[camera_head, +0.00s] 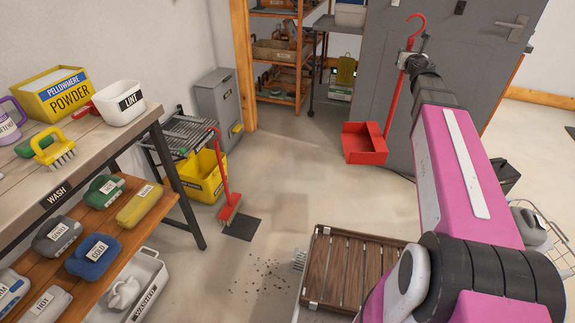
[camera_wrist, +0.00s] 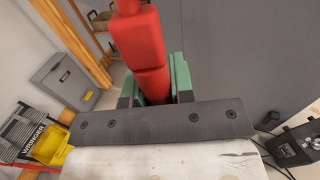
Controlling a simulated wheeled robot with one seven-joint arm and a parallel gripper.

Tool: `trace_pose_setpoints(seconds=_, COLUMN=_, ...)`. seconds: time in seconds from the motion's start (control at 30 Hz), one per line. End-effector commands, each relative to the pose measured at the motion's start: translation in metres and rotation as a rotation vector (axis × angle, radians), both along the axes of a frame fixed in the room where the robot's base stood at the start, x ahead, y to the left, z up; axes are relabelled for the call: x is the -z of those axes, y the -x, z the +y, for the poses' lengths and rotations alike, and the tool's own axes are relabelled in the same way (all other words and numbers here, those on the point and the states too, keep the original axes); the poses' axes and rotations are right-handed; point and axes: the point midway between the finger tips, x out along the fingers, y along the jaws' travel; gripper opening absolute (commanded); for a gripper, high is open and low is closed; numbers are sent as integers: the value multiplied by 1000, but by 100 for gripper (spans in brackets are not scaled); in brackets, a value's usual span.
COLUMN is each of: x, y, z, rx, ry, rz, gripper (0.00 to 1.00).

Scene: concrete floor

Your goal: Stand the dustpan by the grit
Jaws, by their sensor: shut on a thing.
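The red long-handled dustpan (camera_head: 365,143) is upright, its pan low in front of the grey cabinet and its hooked handle rising to the right. I cannot tell whether the pan touches the floor. My gripper (camera_head: 406,60) is shut on the upper handle. In the wrist view the red handle (camera_wrist: 140,45) passes between the green-padded fingers of my gripper (camera_wrist: 155,88); the pan is hidden there. The grit (camera_head: 262,278) is a scatter of dark specks on the floor, well to the left and nearer, left of the slatted wooden rack.
A red long-handled brush (camera_head: 229,205) stands by a dark floor patch (camera_head: 242,229) and a yellow wringer bucket (camera_head: 202,178). The slatted rack (camera_head: 350,265) lies right of the grit. A workbench (camera_head: 85,165) lines the left. Floor between grit and cabinet is clear.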

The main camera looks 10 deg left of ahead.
Motion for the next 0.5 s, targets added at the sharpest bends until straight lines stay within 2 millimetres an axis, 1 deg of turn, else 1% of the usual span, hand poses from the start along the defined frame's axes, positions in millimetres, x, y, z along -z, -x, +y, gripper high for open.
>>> trace_pose_setpoints(seconds=0.03, x=8, y=-2, z=9, rx=-19, ry=-3, rz=3, gripper=0)
trace_pose_setpoints(seconds=0.17, x=29, y=-5, z=31, rx=-75, ry=-3, rz=3, gripper=0)
trace_pose_setpoints(seconds=0.27, x=47, y=-6, z=52, rx=-127, ry=-4, rz=2, gripper=0)
trace_pose_setpoints(seconds=0.37, x=69, y=-6, z=78, rx=-193, ry=-4, rz=3, gripper=0)
trace_pose_setpoints(seconds=0.47, x=94, y=-5, z=109, rx=-272, ry=-3, rz=2, gripper=0)
trace_pose_setpoints(seconds=0.5, x=105, y=-3, z=123, rx=-308, ry=-3, rz=2, gripper=0)
